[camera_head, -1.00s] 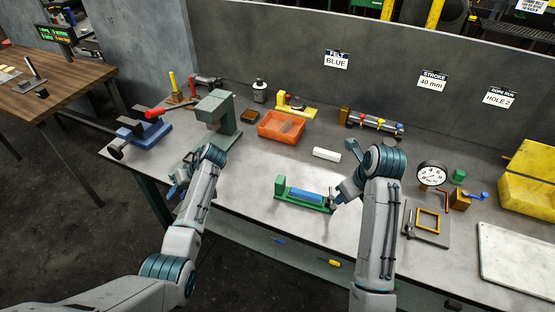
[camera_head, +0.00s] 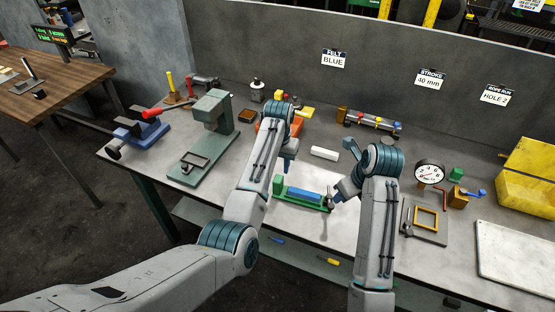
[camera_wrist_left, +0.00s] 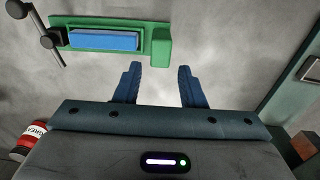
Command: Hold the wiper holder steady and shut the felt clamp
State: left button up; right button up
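The green wiper holder (camera_head: 283,205) lies on the bench with a blue felt strip (camera_head: 304,194) in its channel. In the left wrist view the holder (camera_wrist_left: 160,45) has a raised green block at its right end, and the felt (camera_wrist_left: 103,40) shows too. A dark clamp screw with a crossbar handle (camera_wrist_left: 45,32) stands at the other end. My left gripper (camera_head: 284,172) is above the holder's block end; in its wrist view the two blue fingers (camera_wrist_left: 157,72) are apart and empty. My right gripper (camera_head: 334,200) is beside the clamp end; its finger gap is unclear.
An orange tray (camera_head: 264,128) is partly hidden by my left arm. A green press (camera_head: 212,125) stands left; a dial gauge (camera_head: 429,174) and a yellow frame on a plate (camera_head: 427,221) are right. Signs on the wall read felt blue, stroke 40 mm.

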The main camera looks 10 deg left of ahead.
aim_at(278, 179)
pick_arm(q)
notch_tip(278, 179, down, 8)
jog(key=shift+f, duration=0.25)
